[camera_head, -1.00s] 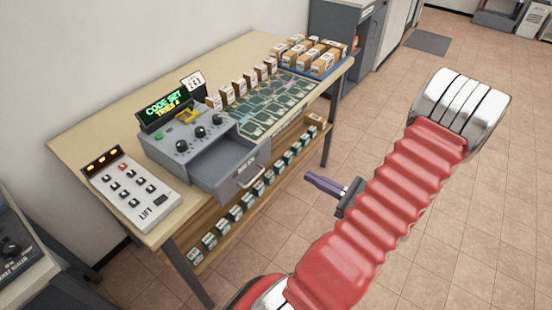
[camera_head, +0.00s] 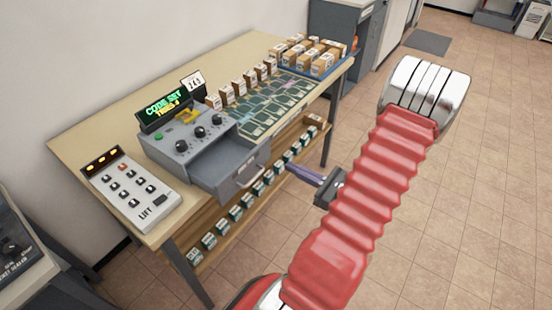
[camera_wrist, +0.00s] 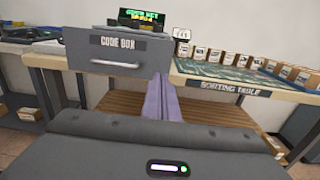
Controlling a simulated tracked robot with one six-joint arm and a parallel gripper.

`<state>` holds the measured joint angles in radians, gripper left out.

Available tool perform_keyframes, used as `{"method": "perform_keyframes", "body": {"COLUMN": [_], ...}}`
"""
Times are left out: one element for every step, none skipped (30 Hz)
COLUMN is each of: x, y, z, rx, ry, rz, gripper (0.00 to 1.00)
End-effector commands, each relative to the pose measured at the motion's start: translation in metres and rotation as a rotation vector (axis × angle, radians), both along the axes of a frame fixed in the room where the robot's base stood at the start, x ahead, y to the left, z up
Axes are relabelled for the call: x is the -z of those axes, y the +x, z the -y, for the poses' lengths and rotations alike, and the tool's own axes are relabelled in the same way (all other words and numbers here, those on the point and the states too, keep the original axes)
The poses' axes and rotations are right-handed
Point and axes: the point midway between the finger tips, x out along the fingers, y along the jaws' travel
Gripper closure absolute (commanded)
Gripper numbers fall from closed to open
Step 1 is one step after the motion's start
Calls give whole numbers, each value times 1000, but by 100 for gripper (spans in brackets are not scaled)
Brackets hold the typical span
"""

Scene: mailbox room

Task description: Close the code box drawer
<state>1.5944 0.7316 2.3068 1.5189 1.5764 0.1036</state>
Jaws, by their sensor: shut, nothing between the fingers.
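The code box (camera_head: 187,134) is a grey unit on the table with dark knobs, a green button and a lit green display reading "CODE SET". Its grey drawer (camera_head: 231,170) is pulled out over the table's front edge. In the wrist view the drawer front (camera_wrist: 118,55), labelled "CODE BOX", with its handle (camera_wrist: 115,64), is at the upper left. My gripper (camera_head: 290,168) has purple fingers, shut and empty, pointing at the drawer from the front right. In the wrist view the fingers (camera_wrist: 160,98) are just right of the drawer front. I cannot tell whether they touch it.
A white lift panel (camera_head: 134,190) stands left of the code box. The sorting table (camera_head: 95,130) carries a green map board (camera_head: 275,105) and several parcels (camera_head: 312,55). A lower shelf (camera_head: 215,232) holds small boxes. Tiled floor lies open at the right.

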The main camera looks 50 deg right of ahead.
Motion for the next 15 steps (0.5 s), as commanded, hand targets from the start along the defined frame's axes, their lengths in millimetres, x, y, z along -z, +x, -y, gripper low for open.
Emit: {"method": "perform_keyframes", "body": {"x": [0,0,0,0,0,0,0,0,0,0,0,0,0,0,0], "y": [7,10,15,18,21,26,29,32,37,41,44,48,52,55,59], "z": [-1,-1,-2,-1,-2,-2,-2,-2,-2,-2,-2,-2,-2,-3,-3], "rx": [-3,-3,-3,-3,-3,-4,-3,-3,-4,-3,-3,-4,-4,-3,-4], "ry": [0,0,0,0,0,0,0,0,0,0,-1,-1,-1,-1,-1], "rz": [0,0,-1,-1,-1,-1,-1,-1,-1,-1,-1,-1,0,0,0], "gripper": [100,100,100,100,100,100,100,100,100,100,100,100,100,100,100]}}
